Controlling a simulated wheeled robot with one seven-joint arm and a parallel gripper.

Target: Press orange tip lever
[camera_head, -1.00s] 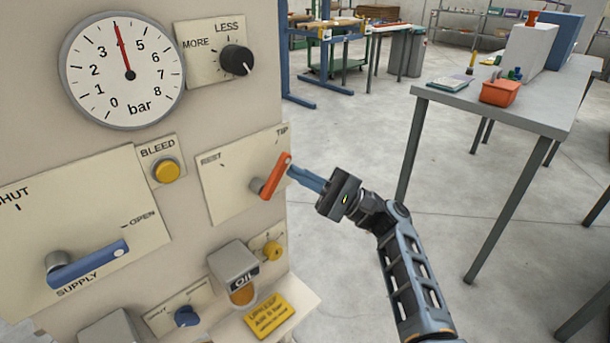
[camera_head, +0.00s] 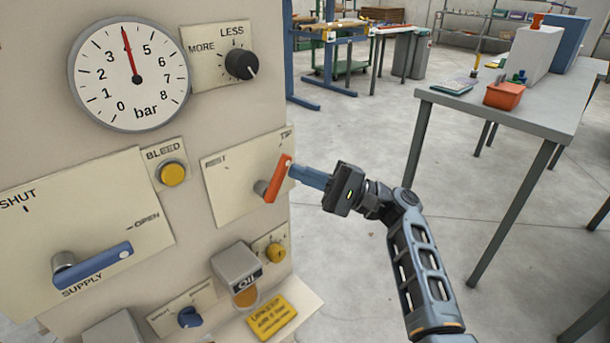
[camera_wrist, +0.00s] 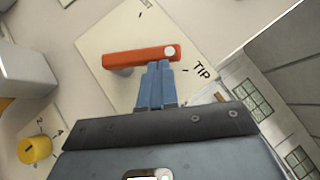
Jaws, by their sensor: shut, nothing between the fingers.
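The orange tip lever (camera_head: 278,178) is on a cream plate (camera_head: 228,185) marked REST and TIP, on the front of the machine. In the head view it slants up and right, its free end near the TIP word. In the wrist view the lever (camera_wrist: 135,57) lies across the plate, with a pale round cap at its end. My gripper (camera_head: 294,172) comes from the right, its blue fingers together and empty. In the wrist view the fingertips (camera_wrist: 158,66) are at the lower side of the lever's capped end; they look touching or very close.
On the same panel are a pressure gauge (camera_head: 130,75), a black knob (camera_head: 241,64), a yellow BLEED button (camera_head: 172,173), a blue SUPPLY lever (camera_head: 95,265), an oil unit (camera_head: 237,268) and a yellow knob (camera_head: 276,252). A grey table (camera_head: 540,107) stands at right. The floor between is clear.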

